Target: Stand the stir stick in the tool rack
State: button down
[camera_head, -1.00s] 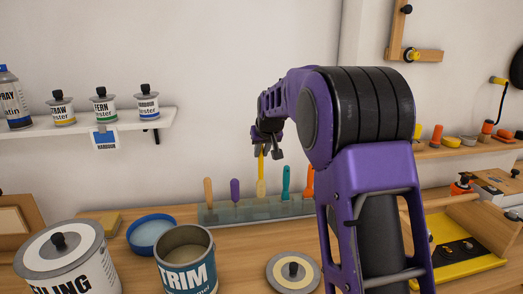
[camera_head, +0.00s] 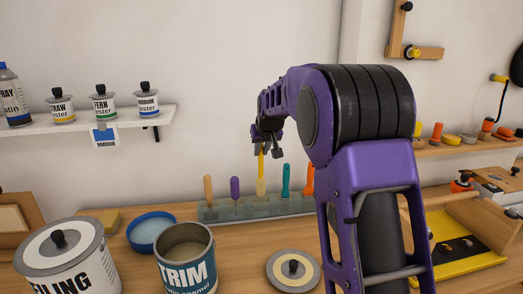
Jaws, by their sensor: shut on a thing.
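The stir stick (camera_head: 261,175) is a yellow upright stick at the middle of the tool rack. My gripper (camera_head: 267,151) is above it, shut on its top end. The stick's lower end is at the rack, in line with the other tools; how deep it sits I cannot tell. The tool rack (camera_head: 222,213) is a long, greenish, see-through block on the bench against the wall. My arm covers its right end.
A brown-handled tool (camera_head: 208,188), a purple one (camera_head: 235,188), a teal one (camera_head: 286,179) and an orange one (camera_head: 308,180) stand in the rack. An open TRIM can (camera_head: 186,262), blue bowl (camera_head: 151,233) and round lid (camera_head: 293,269) are in front.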

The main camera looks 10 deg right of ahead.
aim_at(261, 171)
jog(key=shift+f+b, duration=1.05)
jog(key=shift+f, duration=0.4)
jog(key=shift+f, duration=0.1)
jog(key=shift+f+b, duration=1.6)
jog(key=shift+f, duration=0.6)
jog(key=c, duration=0.7)
grip_release()
jog(key=shift+c, duration=0.2)
jog(key=shift+r, duration=0.15)
